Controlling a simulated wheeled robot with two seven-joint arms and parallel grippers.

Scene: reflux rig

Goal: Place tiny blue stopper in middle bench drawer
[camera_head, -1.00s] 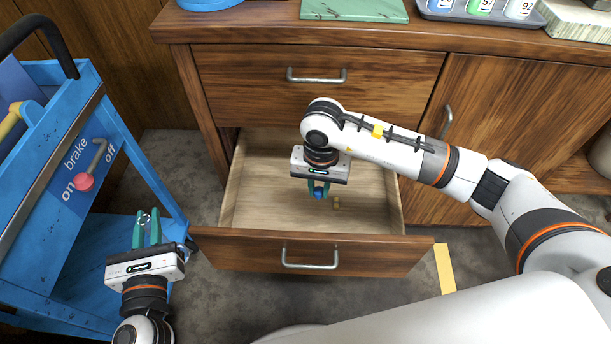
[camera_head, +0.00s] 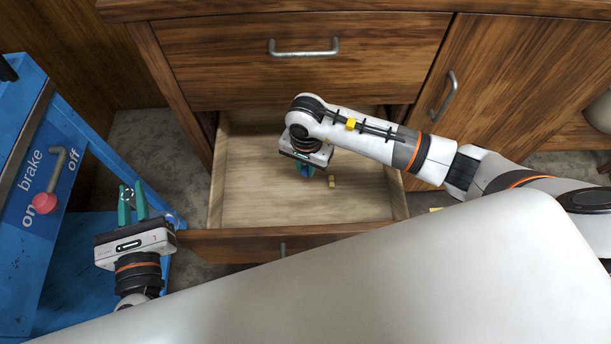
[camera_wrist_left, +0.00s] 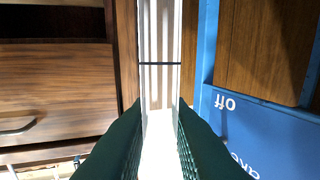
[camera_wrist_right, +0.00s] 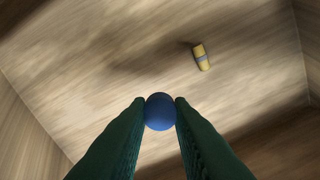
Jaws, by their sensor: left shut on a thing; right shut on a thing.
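The tiny blue stopper (camera_wrist_right: 160,111) is a round blue ball between the fingertips of my right gripper (camera_wrist_right: 160,113). In the head view my right gripper (camera_head: 306,174) points down inside the open bench drawer (camera_head: 240,205), above its pale wooden floor, and mostly hides the stopper. This drawer is pulled out below a closed one. My left gripper (camera_head: 131,194) is left of the drawer by the blue cart, shut on a small clear glass-like piece (camera_head: 128,194). In the left wrist view this piece is hard to make out.
A small yellow cylinder with a grey band (camera_wrist_right: 202,57) lies on the drawer floor; it also shows in the head view (camera_head: 332,181). A closed drawer (camera_head: 300,65) is above. The blue cart (camera_head: 25,260) with a red-knobbed brake lever (camera_head: 48,190) stands at left.

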